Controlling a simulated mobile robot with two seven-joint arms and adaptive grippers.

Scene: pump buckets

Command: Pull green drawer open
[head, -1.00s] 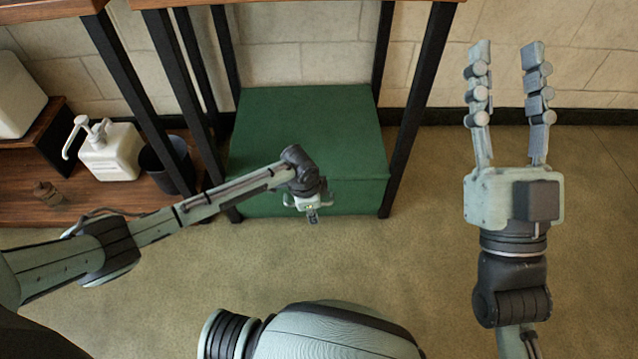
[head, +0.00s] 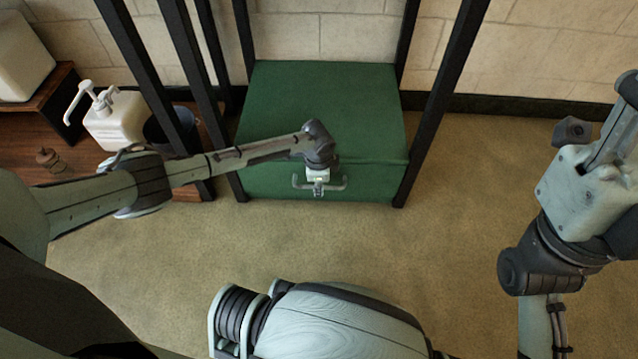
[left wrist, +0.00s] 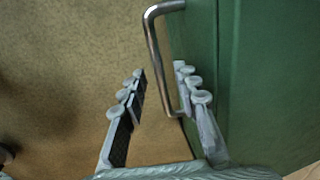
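The green drawer unit (head: 325,110) stands on the floor between black table legs, its front face toward me. A metal bar handle (head: 340,185) is on that front, also seen at the top middle of the left wrist view (left wrist: 155,47). My left gripper (head: 318,190) is at the handle. In the left wrist view its two fingers (left wrist: 158,72) are apart, one on each side of the handle bar, with the right finger between bar and green face. Contact with the bar cannot be told. My right arm is at the right edge; its fingers cannot be made out.
A white pump bucket (head: 115,120) and a dark bin (head: 165,130) stand left of the legs, beside a small brown object (head: 48,160). Black table legs (head: 435,110) flank the green unit. The carpet (head: 430,240) in front and to the right is clear.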

